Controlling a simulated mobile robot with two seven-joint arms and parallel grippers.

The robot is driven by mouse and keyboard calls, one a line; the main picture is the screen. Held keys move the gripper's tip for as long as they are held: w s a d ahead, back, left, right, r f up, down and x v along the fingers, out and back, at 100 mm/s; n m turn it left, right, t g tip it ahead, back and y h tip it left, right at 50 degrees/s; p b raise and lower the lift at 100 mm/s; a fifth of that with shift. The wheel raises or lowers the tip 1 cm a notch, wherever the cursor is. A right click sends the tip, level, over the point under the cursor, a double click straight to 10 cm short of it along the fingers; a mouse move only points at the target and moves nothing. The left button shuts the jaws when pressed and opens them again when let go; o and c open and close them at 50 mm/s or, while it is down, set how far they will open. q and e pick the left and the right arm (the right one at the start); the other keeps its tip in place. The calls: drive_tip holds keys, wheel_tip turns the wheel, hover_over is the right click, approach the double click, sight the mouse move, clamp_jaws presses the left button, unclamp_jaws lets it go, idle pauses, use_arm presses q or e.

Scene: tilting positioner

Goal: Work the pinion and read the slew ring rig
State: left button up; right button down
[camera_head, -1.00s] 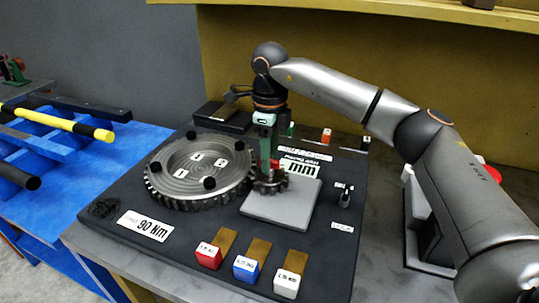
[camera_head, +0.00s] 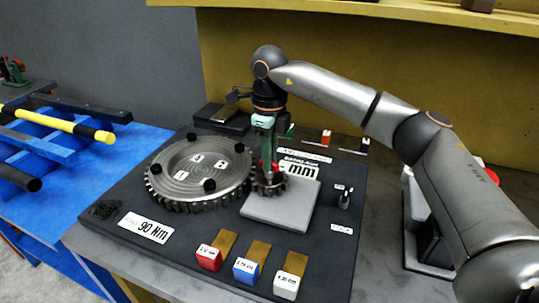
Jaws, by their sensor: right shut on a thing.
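The large toothed slew ring (camera_head: 205,175) lies flat on the dark rig board (camera_head: 140,255), with black knobs and small white labels on its top. The small pinion (camera_head: 270,187) stands at its right edge, by a grey plate (camera_head: 280,208). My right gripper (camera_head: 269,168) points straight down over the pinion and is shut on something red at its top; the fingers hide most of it. A white display (camera_head: 303,168) ending in "mm" is partly hidden behind the gripper. A label reading "90 Nm" (camera_head: 146,227) lies at the board's front left. My left gripper is not in view.
Red (camera_head: 209,257), blue (camera_head: 246,269) and white (camera_head: 287,285) labelled blocks stand along the front, each by a brown strip. A small dark peg (camera_head: 344,199) is at the right. A blue table (camera_head: 60,180) with a yellow-black bar stands left.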

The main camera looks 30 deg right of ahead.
drive_tip(key=shift+m+p, duration=0.5)
drive_tip(key=shift+m, duration=1.1)
drive_tip(key=c, duration=0.9)
unclamp_jaws()
drive_tip(key=shift+o, duration=0.2)
wheel_tip(320, 180, up, 13)
drive_tip(key=shift+f, duration=0.2)
